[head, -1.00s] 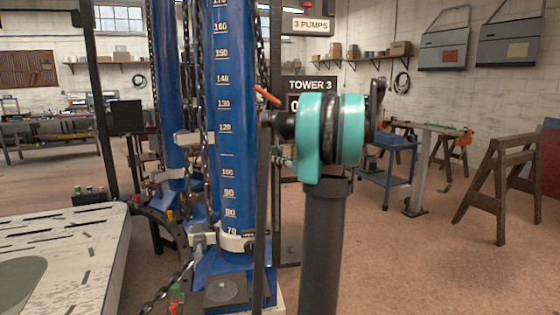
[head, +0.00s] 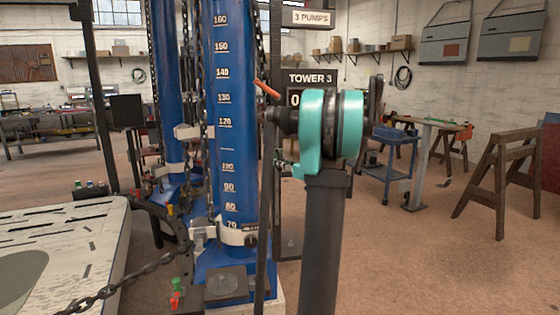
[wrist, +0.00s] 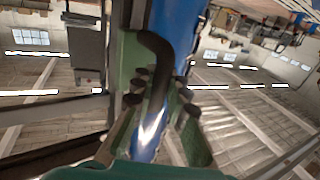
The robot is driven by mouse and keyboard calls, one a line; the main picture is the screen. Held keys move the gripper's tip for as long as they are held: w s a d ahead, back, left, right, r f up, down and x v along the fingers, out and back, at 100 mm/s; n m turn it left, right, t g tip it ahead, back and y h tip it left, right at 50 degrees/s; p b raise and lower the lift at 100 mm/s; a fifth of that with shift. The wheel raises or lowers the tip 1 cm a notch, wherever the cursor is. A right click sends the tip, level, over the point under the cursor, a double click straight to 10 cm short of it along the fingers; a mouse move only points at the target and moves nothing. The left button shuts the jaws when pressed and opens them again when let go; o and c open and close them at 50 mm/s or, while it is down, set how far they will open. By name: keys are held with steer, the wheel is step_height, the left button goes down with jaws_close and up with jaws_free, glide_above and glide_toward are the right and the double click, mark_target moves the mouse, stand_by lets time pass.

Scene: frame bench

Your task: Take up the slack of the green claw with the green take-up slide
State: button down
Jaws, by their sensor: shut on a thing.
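In the wrist view my gripper (wrist: 158,95) is shut on a dark bent handle (wrist: 157,45). A green block (wrist: 130,62) beside the handle looks like the green take-up slide, with a blue column behind. In the head view my arm hides the gripper and most of the slide. A dark chain (head: 125,277) runs from the blue tower's (head: 235,150) collar down to the left across the pale platform. Its far end is out of frame, and I cannot make out the green claw. A small green piece (head: 177,284) sits at the tower's foot.
The pale slotted platform (head: 100,235) fills the lower left. A red piece (head: 175,299) sits below the small green one. A second blue tower (head: 168,80) stands behind. Sawhorses (head: 496,180) and a blue cart (head: 388,160) stand at right, with open floor before them.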

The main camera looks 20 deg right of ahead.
steer(key=c, duration=1.5)
jaws_free()
steer(key=shift+s, duration=0.1)
steer(key=v, duration=1.2)
